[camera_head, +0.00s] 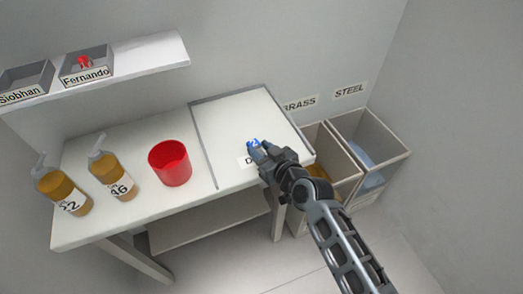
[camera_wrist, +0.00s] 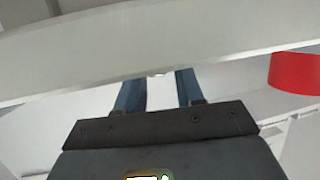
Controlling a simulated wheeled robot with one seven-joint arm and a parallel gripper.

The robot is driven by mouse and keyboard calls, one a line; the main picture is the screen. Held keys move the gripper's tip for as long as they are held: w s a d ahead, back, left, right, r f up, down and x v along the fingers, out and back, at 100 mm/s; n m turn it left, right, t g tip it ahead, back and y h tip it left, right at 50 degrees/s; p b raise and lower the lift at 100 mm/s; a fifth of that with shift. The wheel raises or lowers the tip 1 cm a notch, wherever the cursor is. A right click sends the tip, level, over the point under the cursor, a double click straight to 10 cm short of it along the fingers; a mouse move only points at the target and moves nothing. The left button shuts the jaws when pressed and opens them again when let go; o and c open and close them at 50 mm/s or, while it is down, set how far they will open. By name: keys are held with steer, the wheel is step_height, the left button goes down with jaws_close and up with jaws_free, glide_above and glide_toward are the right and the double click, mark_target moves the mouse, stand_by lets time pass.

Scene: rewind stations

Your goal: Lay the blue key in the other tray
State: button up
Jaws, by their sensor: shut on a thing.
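My gripper (camera_head: 257,148) is above the front right part of the white table, over a marked-off area with a partly hidden label. A small blue thing (camera_head: 253,142), seemingly the blue key, is at its fingertips; its shape is too small to make out. In the wrist view the two blue fingers (camera_wrist: 158,90) stand a little apart, with only a tiny pale bit between their tips. On the wall shelf are two grey trays: the Siobhan tray (camera_head: 26,81) looks empty, and the Fernando tray (camera_head: 101,62) holds a red thing (camera_head: 84,62).
A red cup (camera_head: 170,164) and two amber pump bottles (camera_head: 62,192) (camera_head: 117,178) stand on the table's left half. The shelf (camera_head: 150,57) is bare right of the trays. BRASS (camera_head: 345,175) and STEEL (camera_head: 386,148) bins stand to the right.

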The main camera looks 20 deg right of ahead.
steer(key=shift+f+b, duration=0.5)
steer(key=shift+s+f, duration=0.15)
steer(key=shift+f, duration=0.2)
steer(key=o, duration=1)
steer(key=shift+f, duration=0.15)
steer(key=shift+s+a, duration=0.1)
steer(key=shift+a, duration=0.2)
steer(key=shift+r+p, duration=0.5)
steer(key=shift+r, duration=0.1)
steer(key=shift+s, duration=0.35)
steer(key=v, duration=0.3)
steer(key=b+v, duration=0.1)
steer(key=v, duration=0.3)
steer(key=r+v, duration=0.1)
steer(key=v, duration=0.3)
steer(key=shift+w+d+b, duration=0.15)
steer(key=shift+d+b, duration=0.15)
steer(key=shift+d, duration=0.05)
